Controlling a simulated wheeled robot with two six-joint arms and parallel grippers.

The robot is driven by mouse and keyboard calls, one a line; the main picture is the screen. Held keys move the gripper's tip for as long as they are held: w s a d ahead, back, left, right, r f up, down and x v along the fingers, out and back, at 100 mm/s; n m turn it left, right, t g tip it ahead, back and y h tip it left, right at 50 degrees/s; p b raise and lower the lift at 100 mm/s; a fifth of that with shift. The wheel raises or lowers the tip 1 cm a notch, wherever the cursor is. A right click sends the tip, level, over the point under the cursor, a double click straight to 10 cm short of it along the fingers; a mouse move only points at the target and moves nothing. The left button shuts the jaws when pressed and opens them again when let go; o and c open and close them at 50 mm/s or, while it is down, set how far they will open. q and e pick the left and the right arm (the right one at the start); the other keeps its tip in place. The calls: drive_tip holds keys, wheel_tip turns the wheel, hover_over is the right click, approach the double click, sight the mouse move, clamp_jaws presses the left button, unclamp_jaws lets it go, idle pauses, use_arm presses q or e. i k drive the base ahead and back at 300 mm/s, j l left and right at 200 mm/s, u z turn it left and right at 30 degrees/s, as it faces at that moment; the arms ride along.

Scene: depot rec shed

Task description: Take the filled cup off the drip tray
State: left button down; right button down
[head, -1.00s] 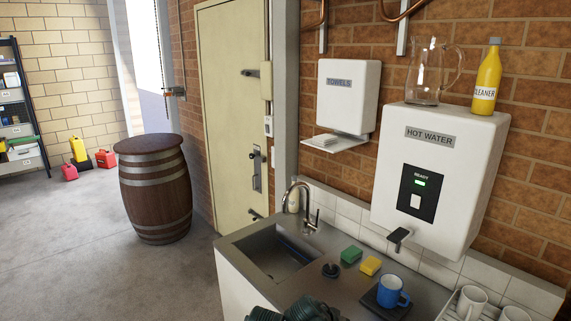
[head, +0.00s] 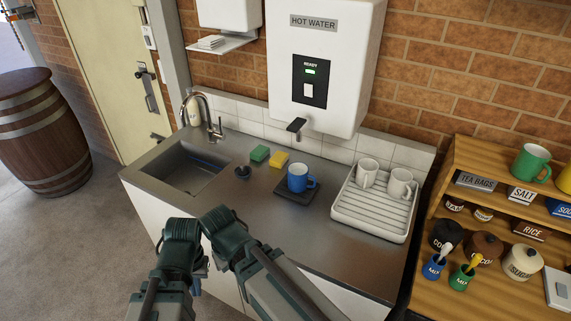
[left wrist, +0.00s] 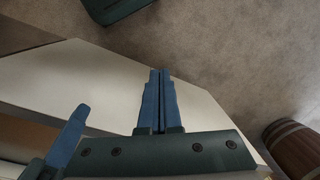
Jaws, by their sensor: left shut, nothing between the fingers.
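A blue mug (head: 297,178) stands upright on the small dark drip tray (head: 291,196) on the steel counter, with its handle to the right. What is inside the mug is too small to make out. The spout (head: 296,126) of the hot water heater (head: 325,70) is above it. My left gripper (head: 201,268) is low in front of the counter, well short of the mug, partly hidden by my arms. In the left wrist view its blue fingers (left wrist: 158,97) are together and empty. A blue finger, apparently my right gripper's (left wrist: 71,137), shows beside them; its opening cannot be judged.
A white dish rack (head: 374,213) with two white cups is right of the tray. A green sponge (head: 259,153), a yellow sponge (head: 279,160) and the sink (head: 186,167) are left. A wooden shelf (head: 430,290) with jars and mugs stands right. The counter front is clear.

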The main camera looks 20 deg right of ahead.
sight(297, 172)
drive_tip(key=j+z, duration=0.1)
drive_tip(key=z, duration=0.9)
drive_tip(key=i+j+z, duration=0.1)
drive_tip(key=j+z, duration=0.6)
drive_tip(key=j, duration=0.15)
drive_tip(key=j+z, duration=0.4)
drive_tip(key=k+j, duration=0.1)
drive_tip(key=j, duration=0.25)
drive_tip(key=j+z, duration=0.1)
drive_tip(key=j, duration=0.3)
drive_tip(key=k+j, duration=0.15)
drive_tip(key=j, duration=0.2)
drive_tip(key=k+j, duration=0.1)
drive_tip(key=j, duration=0.25)
drive_tip(key=z, duration=0.05)
